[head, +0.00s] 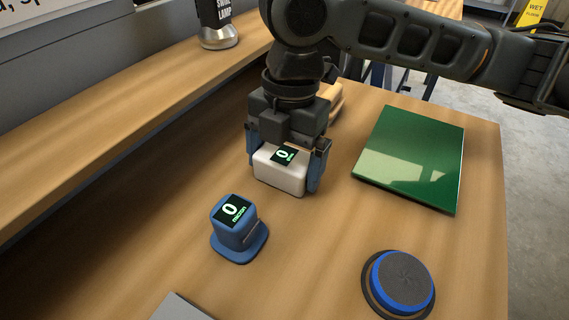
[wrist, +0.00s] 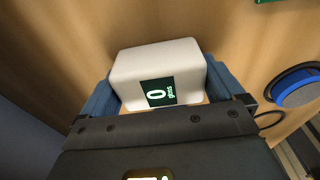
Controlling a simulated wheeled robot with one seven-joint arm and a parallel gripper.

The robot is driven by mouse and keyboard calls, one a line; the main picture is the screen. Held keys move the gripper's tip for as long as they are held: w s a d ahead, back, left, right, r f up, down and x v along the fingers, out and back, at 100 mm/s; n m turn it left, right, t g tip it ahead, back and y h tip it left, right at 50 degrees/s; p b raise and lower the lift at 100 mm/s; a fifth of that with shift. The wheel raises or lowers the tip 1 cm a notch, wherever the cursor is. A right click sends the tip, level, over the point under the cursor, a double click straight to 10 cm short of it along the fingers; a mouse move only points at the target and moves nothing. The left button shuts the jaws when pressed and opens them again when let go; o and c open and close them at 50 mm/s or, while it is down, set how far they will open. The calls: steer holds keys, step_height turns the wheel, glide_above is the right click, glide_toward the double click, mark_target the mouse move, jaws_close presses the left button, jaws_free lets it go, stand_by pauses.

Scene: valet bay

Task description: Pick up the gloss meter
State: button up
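The gloss meter (head: 281,177) is a white rounded block with a dark display showing a green 0. In the wrist view the gloss meter (wrist: 158,62) lies between the two blue fingers, and its display reads "0 gloss". My gripper (head: 289,168) points down over it, with one finger at each side. In the wrist view the fingers of my gripper (wrist: 165,95) sit close against its sides. Whether they press on it is hard to tell. The meter appears to be on or very near the wooden bench.
A blue gauge (head: 236,230) with a similar display stands in front of the meter. A green glossy panel (head: 412,158) lies to the right. A round blue and grey pad (head: 401,283) is at the front right. A swirl lamp (head: 217,25) stands on the raised shelf behind.

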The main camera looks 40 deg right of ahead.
mark_target(287, 156)
steer(key=shift+c, duration=1.3)
steer(key=shift+r, duration=0.5)
steer(key=r, duration=0.3)
steer(key=shift+s+d+r+p, duration=0.1)
steer(key=shift+d+r+p, duration=0.2)
steer(key=s+d+r, duration=0.6)
steer(key=d, duration=0.3)
steer(key=shift+d+r, duration=0.15)
steer(key=shift+r, duration=0.05)
